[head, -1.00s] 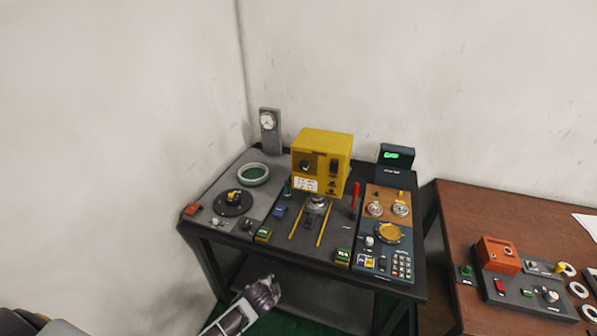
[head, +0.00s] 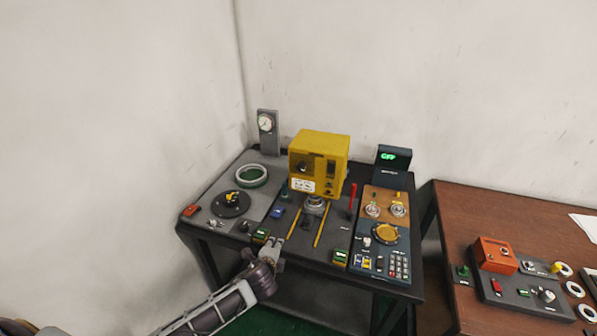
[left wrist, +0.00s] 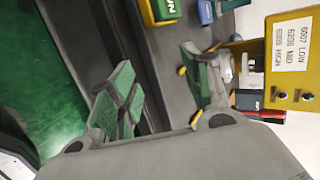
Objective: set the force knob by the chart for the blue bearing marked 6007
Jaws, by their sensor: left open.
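The yellow press (head: 318,152) stands at the back of the dark bench. Its white chart (head: 302,186) is on the front. In the left wrist view the chart (left wrist: 291,45) appears turned sideways, and its 6007 line reads LOW. Two small dark knobs (left wrist: 289,96) sit beside the chart; I cannot tell whether either is the force knob. My left gripper (head: 277,245) is at the bench's front edge, below and in front of the press. It is open and empty in the left wrist view (left wrist: 160,85). I cannot identify a blue bearing. My right gripper is not in view.
Yellow rails (head: 321,226) run forward from the press. A green button block (head: 261,236) is near my gripper. A red lever (head: 352,195) stands right of the press. A grey gauge post (head: 267,130) is at the back left. A brown table (head: 465,215) is at the right.

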